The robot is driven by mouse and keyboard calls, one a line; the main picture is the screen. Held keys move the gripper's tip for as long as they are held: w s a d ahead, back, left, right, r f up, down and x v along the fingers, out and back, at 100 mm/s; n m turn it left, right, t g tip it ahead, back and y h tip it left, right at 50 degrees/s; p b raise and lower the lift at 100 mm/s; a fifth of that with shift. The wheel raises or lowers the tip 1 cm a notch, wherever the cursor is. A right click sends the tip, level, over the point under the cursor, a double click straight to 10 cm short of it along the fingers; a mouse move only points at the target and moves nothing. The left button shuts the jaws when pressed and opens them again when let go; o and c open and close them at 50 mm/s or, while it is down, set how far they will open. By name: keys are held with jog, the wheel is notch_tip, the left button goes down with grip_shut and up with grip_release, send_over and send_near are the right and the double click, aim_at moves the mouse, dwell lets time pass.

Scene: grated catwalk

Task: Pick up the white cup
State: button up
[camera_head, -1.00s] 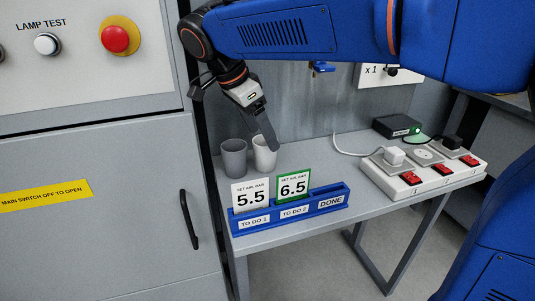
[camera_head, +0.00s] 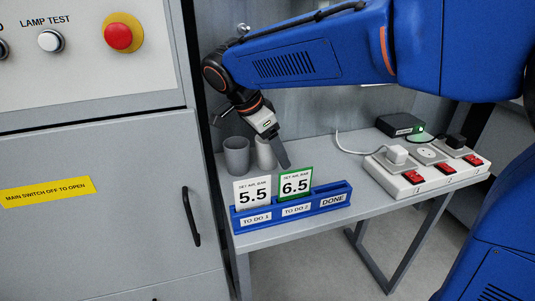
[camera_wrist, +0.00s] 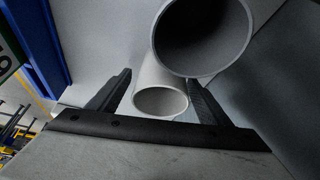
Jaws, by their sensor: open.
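The white cup (camera_head: 264,153) stands on the grey bench, just right of the grey cup, partly hidden behind my gripper. In the wrist view, the lighter cup (camera_wrist: 154,72) shows between my two fingers, with its mouth facing the camera. My gripper (camera_head: 286,165) is open, tilted down, in front of the white cup in the head view. In the wrist view its fingers (camera_wrist: 162,80) lie on either side of the white cup with gaps visible. I cannot tell how deep the fingers reach beside it.
The grey cup (camera_head: 236,157) stands close on the left; it looms beside the right finger in the wrist view (camera_wrist: 204,40). A blue rack (camera_head: 330,200) with cards (camera_head: 252,192) stands in front. A power strip (camera_head: 425,178) is at right, a cabinet (camera_head: 120,215) at left.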

jog(key=shift+c, duration=0.6)
jog(key=c, duration=1)
